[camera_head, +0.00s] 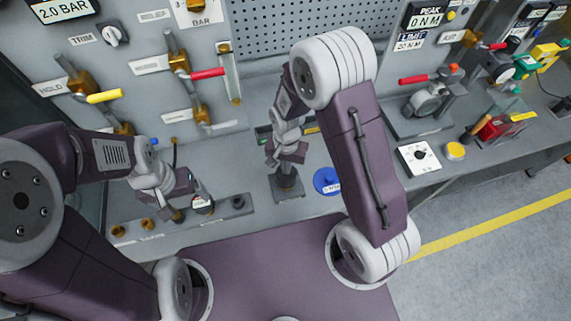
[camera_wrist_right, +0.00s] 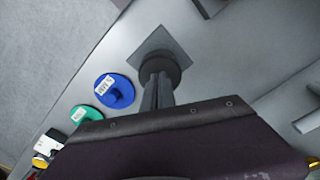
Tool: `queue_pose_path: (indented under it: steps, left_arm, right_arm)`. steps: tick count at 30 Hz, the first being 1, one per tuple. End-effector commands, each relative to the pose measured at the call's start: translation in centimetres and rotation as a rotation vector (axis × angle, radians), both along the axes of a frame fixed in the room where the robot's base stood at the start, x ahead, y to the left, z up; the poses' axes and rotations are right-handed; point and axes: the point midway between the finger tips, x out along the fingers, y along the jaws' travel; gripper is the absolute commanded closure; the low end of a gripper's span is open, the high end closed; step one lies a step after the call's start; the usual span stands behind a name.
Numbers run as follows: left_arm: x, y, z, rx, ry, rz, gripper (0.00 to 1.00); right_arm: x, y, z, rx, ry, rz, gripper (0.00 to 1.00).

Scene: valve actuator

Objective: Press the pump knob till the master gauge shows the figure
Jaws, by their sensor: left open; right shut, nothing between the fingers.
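The dark round pump knob (camera_wrist_right: 160,66) sits on a square grey plate in the right wrist view. In the head view its post and plate (camera_head: 288,189) stand on the bench, with the top partly hidden by my right gripper (camera_head: 284,165). The right fingers (camera_wrist_right: 158,88) are shut and empty, pointing down at the knob; whether they touch it I cannot tell. My left gripper (camera_head: 182,206) is open over the front left of the bench. A "2.0 BAR" sign (camera_head: 65,10) and another "BAR" plate (camera_head: 204,14) show at the top; no gauge face is readable.
A blue labelled disc (camera_head: 327,181) lies right of the knob; a green disc (camera_wrist_right: 85,115) shows beyond it. Yellow (camera_head: 104,96) and red (camera_head: 207,73) valve handles stick out from the left panel. A white dial plate (camera_head: 419,157) sits on the right bench.

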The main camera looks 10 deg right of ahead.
Motion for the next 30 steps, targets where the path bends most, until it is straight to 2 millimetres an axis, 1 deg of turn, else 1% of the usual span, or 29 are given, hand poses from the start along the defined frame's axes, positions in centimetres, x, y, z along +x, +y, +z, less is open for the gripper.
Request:
queue_pose_path:
  steps: [1,13,30]
  left_arm:
    - [0.0,0.0,0.8,0.000,0.000,0.000,0.15]
    - [0.0,0.0,3.8,0.000,0.000,0.000,0.15]
    - [0.0,0.0,3.7,0.000,0.000,0.000,0.15]
  right_arm:
    - [-0.1,0.0,0.9,0.000,0.001,0.000,1.00]
    - [-0.1,0.0,4.2,0.000,0.001,0.000,1.00]
    - [0.0,0.0,4.1,0.000,0.000,0.000,1.00]
